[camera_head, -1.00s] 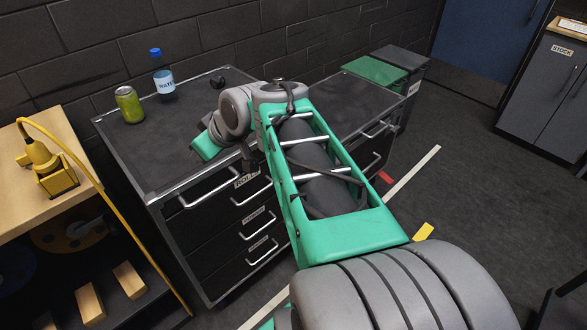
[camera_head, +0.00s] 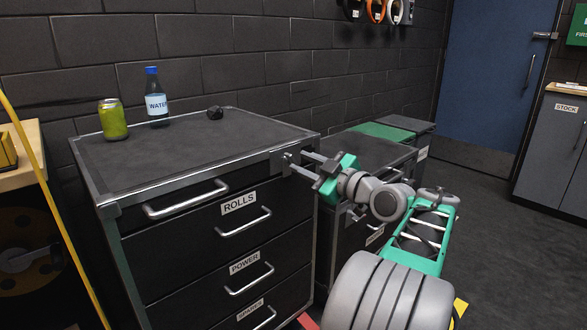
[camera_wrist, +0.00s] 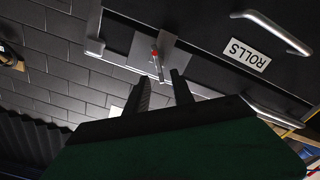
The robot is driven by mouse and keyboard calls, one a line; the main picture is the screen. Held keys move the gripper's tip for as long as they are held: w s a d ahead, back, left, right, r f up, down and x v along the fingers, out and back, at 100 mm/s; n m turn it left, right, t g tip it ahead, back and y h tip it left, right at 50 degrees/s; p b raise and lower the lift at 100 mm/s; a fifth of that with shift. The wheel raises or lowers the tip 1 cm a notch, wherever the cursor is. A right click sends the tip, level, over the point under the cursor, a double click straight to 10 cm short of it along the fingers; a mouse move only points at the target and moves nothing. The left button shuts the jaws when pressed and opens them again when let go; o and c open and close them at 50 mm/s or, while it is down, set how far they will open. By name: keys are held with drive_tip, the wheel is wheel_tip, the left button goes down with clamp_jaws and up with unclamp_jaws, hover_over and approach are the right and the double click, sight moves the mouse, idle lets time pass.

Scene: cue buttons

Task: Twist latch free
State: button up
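The latch (camera_head: 287,158) is a small metal fitting on a plate at the upper right front corner of the black drawer cabinet, level with the top drawer. In the wrist view the latch (camera_wrist: 156,62) shows as a slim metal lever with a red dot on a grey plate. My gripper (camera_head: 297,163) points left at it, fingertips very close. In the wrist view my gripper (camera_wrist: 160,74) is open, its two dark fingers apart. The lever's end lies just ahead of the gap between them. I cannot tell whether they touch it.
A green can (camera_head: 112,120) and a water bottle (camera_head: 156,98) stand on the cabinet top (camera_head: 185,150). Drawer handles, including the ROLLS drawer's (camera_head: 243,222), stick out in front. A lower cabinet (camera_head: 382,150) stands behind my gripper. Open floor lies to the right.

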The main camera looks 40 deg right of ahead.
sight(294, 160)
drive_tip(key=w, duration=0.4)
drive_tip(key=shift+w, duration=0.1)
clamp_jaws()
idle(0.3)
